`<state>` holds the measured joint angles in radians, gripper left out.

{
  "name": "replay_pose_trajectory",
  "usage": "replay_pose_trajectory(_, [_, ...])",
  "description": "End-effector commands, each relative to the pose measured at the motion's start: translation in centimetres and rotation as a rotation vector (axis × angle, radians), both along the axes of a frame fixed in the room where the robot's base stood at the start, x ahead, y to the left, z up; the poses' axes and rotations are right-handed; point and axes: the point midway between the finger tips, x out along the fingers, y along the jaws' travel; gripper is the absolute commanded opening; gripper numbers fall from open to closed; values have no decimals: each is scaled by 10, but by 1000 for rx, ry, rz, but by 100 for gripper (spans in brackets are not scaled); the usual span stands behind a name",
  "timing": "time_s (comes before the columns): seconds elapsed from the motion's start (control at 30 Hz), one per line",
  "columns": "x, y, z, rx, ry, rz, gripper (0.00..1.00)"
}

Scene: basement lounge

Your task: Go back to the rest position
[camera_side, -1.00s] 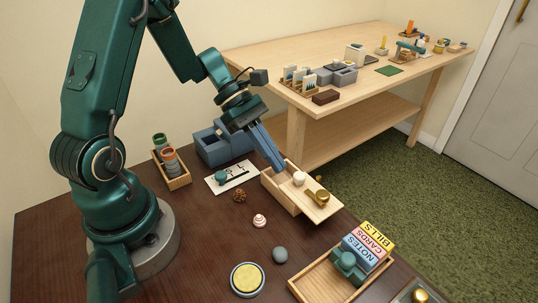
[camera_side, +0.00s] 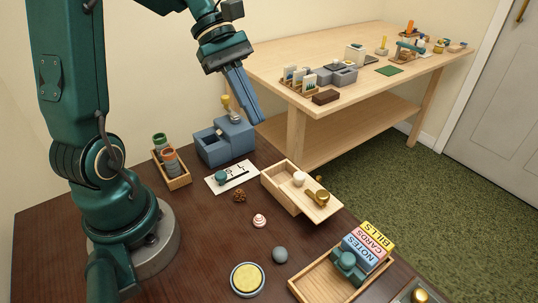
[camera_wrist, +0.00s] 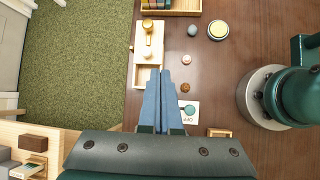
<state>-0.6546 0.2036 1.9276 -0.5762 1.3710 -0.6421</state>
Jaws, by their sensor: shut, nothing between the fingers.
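My gripper (camera_side: 250,108) is shut and empty. It hangs high above the back of the dark wooden table, with its blue fingers pointing down and right. In the side view it is just above and right of a blue-grey box (camera_side: 226,143) with an open compartment and a yellow-topped peg. In the wrist view my blue fingers (camera_wrist: 162,75) lie together, apart from the table things. The light wooden box (camera_side: 280,190) stands below, with a white knob and a brass piece on its lid; it also shows in the wrist view (camera_wrist: 139,74).
A rack of jars (camera_side: 180,182), a white card (camera_side: 246,172), a pine cone, a striped piece, a grey ball and a yellow-topped disc (camera_side: 247,279) stand on the table. A pale workbench (camera_side: 270,70) stands behind.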

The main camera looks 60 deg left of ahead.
Motion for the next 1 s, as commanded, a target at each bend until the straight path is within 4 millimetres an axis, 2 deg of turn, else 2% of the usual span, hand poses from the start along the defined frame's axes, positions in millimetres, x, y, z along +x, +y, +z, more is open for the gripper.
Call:
replay_pose_trajectory(0.03, [-8, -17, 8, 62, -47, -89, 0])
replay_pose_trajectory(0.1, [-20, -33, 13, 147, -109, -206, 0])
replay_pose_trajectory(0.2, [-39, -50, 17, 272, -213, -378, 0])
replay_pose_trajectory(0.33, [-64, -64, 18, 437, -365, -611, 0])
replay_pose_trajectory(0.53, [-91, -66, 13, 694, -612, -962, 0])
replay_pose_trajectory(0.73, [-96, -49, 1, 916, -747, -1235, 0])
replay_pose_trajectory(0.83, [-91, -44, -1, 955, -758, -1301, 0])
replay_pose_trajectory(1.0, [-90, -44, 0, 957, -764, -1312, 0])
